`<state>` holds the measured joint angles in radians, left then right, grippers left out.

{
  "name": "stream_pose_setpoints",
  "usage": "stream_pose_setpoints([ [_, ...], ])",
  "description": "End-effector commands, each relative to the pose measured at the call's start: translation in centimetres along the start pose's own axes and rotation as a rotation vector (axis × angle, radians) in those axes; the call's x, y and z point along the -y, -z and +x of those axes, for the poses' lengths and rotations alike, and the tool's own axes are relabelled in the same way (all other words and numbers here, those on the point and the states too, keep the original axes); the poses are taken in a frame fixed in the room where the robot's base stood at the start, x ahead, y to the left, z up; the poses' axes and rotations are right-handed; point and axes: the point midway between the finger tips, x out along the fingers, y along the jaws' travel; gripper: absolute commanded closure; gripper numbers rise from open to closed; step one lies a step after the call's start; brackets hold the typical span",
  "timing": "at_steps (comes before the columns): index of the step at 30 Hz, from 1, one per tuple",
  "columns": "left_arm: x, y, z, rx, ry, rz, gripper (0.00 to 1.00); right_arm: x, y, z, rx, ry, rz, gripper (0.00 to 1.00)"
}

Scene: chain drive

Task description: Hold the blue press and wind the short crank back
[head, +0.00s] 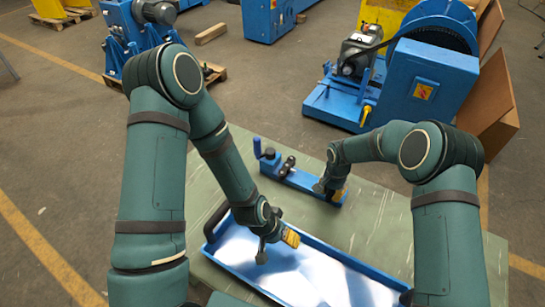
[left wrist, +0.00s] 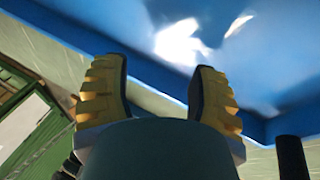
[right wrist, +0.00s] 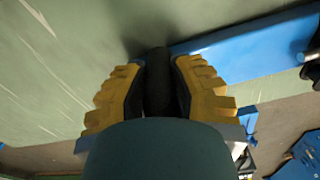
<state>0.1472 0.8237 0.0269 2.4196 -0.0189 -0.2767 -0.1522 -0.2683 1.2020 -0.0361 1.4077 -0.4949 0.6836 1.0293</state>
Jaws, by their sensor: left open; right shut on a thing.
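A blue chain-drive unit (head: 305,180) lies on the green table, with dark round parts (head: 287,166) near its left end. An upright blue handle (head: 257,147), which looks like the blue press, stands at that end with nothing holding it. My right gripper (head: 336,193) is at the unit's right end, shut on a dark upright cylinder (right wrist: 157,85). This is probably the short crank's grip; the crank's arm is hidden. My left gripper (head: 277,244) is open and empty above the blue tray, apart from the unit. Its spread fingers show in the left wrist view (left wrist: 158,85).
The blue tray (head: 235,268) with a shiny bottom and a black handle (head: 215,219) lies at the table's front. Bare green tabletop (head: 385,225) lies right of the unit. Blue machines (head: 430,85) stand on the floor behind.

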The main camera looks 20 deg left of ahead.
Motion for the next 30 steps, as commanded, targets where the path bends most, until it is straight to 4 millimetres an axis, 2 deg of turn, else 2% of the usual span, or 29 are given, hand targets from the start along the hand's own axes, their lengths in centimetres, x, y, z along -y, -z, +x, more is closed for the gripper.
stream_pose_setpoints([
  [7, 1.2, 6.7, 0.0, 0.025, -0.005, 0.496, 0.41, 0.0, -0.1, 0.1, 0.003, -0.002, 0.0, 1.0],
  [14, 3.0, 12.8, -1.6, 0.072, 0.004, 0.985, 0.41, 0.0, -0.1, 0.1, 0.003, -0.002, 0.0, 1.0],
  [23, 5.9, 20.2, -5.9, 0.184, 0.017, 1.597, 0.41, 0.0, -0.1, 0.1, 0.003, -0.002, 0.0, 1.0],
  [30, 8.6, 25.1, -11.2, 0.323, 0.001, 2.043, 0.41, -0.1, -0.1, 0.1, 0.004, -0.002, -0.001, 1.0],
])
